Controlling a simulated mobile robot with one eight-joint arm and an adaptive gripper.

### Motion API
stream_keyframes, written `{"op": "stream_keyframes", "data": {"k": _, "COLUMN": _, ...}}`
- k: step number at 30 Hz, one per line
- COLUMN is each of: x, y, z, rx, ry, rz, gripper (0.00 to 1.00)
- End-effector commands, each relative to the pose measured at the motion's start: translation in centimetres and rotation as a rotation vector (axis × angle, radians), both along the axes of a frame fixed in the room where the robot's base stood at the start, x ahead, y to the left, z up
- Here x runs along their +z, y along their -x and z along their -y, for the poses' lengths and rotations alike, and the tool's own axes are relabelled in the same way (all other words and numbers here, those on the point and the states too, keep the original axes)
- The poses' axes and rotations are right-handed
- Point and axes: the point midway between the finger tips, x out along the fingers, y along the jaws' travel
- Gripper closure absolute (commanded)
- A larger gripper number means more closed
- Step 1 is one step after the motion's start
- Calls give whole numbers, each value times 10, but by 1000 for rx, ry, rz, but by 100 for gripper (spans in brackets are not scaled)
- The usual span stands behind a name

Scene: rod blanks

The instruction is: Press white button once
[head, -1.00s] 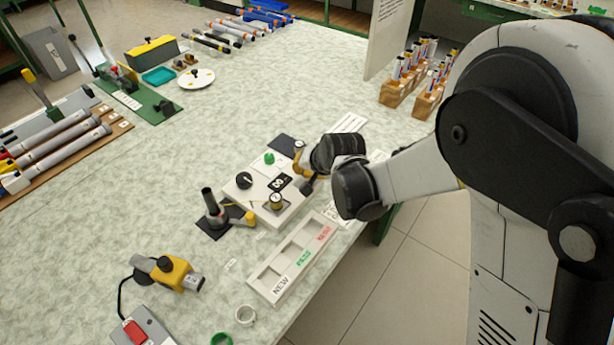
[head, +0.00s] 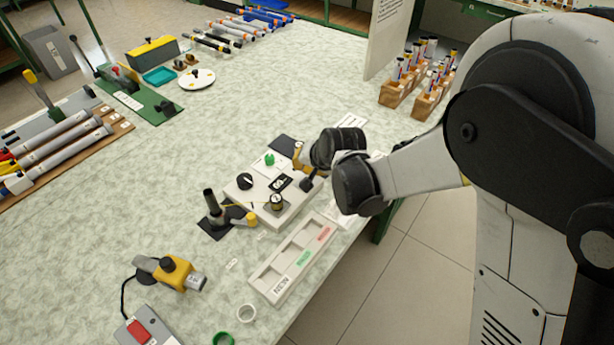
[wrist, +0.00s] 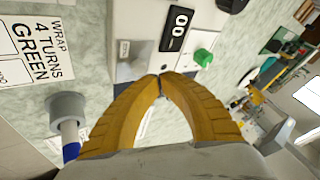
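A white control box (head: 240,194) stands on the table, with a green button (head: 269,159), a black knob (head: 245,181) and a small dark display (head: 281,183). In the wrist view the display (wrist: 176,29) reads 00, with the green button (wrist: 203,58) to its right. A pale grey square piece (wrist: 130,70) below a small label lies just left of my fingertips; I cannot tell whether it is the white button. My gripper (wrist: 161,77) has its yellow fingers together, empty, over the box's edge. In the head view my gripper (head: 298,157) is partly hidden by my wrist.
A yellow tool (head: 174,272) and a red switch (head: 138,331) are at lower left. Wooden racks (head: 396,94) stand behind right.

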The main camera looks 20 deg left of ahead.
Motion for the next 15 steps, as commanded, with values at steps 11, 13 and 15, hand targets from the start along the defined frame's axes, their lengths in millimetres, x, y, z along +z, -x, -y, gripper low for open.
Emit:
{"op": "stream_keyframes", "data": {"k": 11, "x": 37, "y": 0, "z": 0, "rx": 0, "ry": 0, "rz": 0, "gripper": 100}}
{"op": "stream_keyframes", "data": {"k": 13, "x": 44, "y": 0, "z": 0, "rx": 0, "ry": 0, "rz": 0, "gripper": 100}}
{"op": "stream_keyframes", "data": {"k": 15, "x": 48, "y": 0, "z": 0, "rx": 0, "ry": 0, "rz": 0, "gripper": 100}}
